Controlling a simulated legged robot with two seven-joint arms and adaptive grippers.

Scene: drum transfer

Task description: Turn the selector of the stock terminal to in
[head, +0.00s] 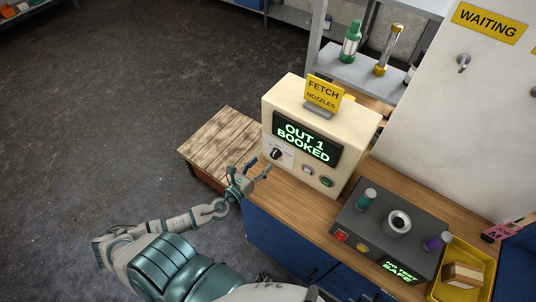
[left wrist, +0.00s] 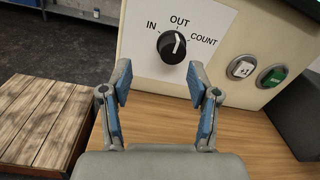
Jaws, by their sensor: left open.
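The stock terminal (head: 285,112) is a cream box on the wooden bench, with a lit screen (head: 307,138) reading "OUT 1 BOOKED". Its selector (head: 276,153) is a round black knob at the lower left of the front face. In the left wrist view the selector (left wrist: 172,46) sits among the labels IN, OUT and COUNT, and its white mark points up, near OUT. My left gripper (head: 258,174) is open and empty, just in front of and below the selector, apart from it. Its two blue-padded fingers (left wrist: 160,88) show in the left wrist view. My right gripper is not in view.
A white button (left wrist: 242,68) and a green button (left wrist: 273,76) sit right of the selector. A dark test box (head: 385,228) and a yellow tray (head: 437,291) stand further right. A slatted wooden crate (head: 220,140) stands left of the bench. A yellow "FETCH NOZZLES" sign (head: 324,92) tops the terminal.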

